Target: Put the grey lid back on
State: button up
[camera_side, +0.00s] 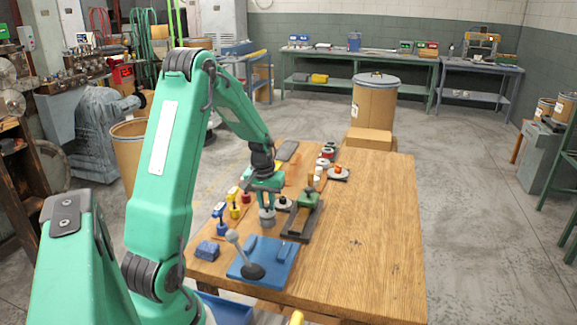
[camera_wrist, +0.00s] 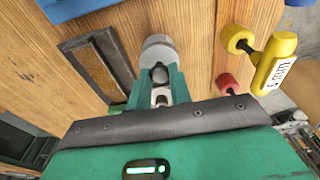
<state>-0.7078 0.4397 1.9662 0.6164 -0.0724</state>
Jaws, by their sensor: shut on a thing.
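My gripper (camera_side: 265,197) points down over the left part of the wooden table. Its fingers are shut on a small grey round piece (camera_side: 267,217), which I take to be the grey lid. In the wrist view the fingers (camera_wrist: 160,88) close together at this pale grey piece (camera_wrist: 158,46), seen just past their tips. I cannot tell whether it touches the table or sits on something. A small dark-rimmed round pot (camera_side: 284,203) stands just right of the gripper; I cannot tell whether it is the lid's container.
Blue (camera_side: 221,222), yellow (camera_side: 234,206) and red (camera_side: 246,193) handled pieces stand left of the gripper. A blue plate with a lever (camera_side: 243,272) lies in front. The table's right side (camera_side: 375,235) is clear.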

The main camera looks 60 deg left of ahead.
jog(key=shift+f, duration=0.45)
dwell(0.6)
jog(key=o, duration=1.2)
jog(key=shift+c, duration=0.2)
jog(key=shift+r, duration=0.15)
jog(key=shift+r, duration=1.6)
jog(key=shift+r, duration=0.1)
jog(key=shift+r, duration=2.4)
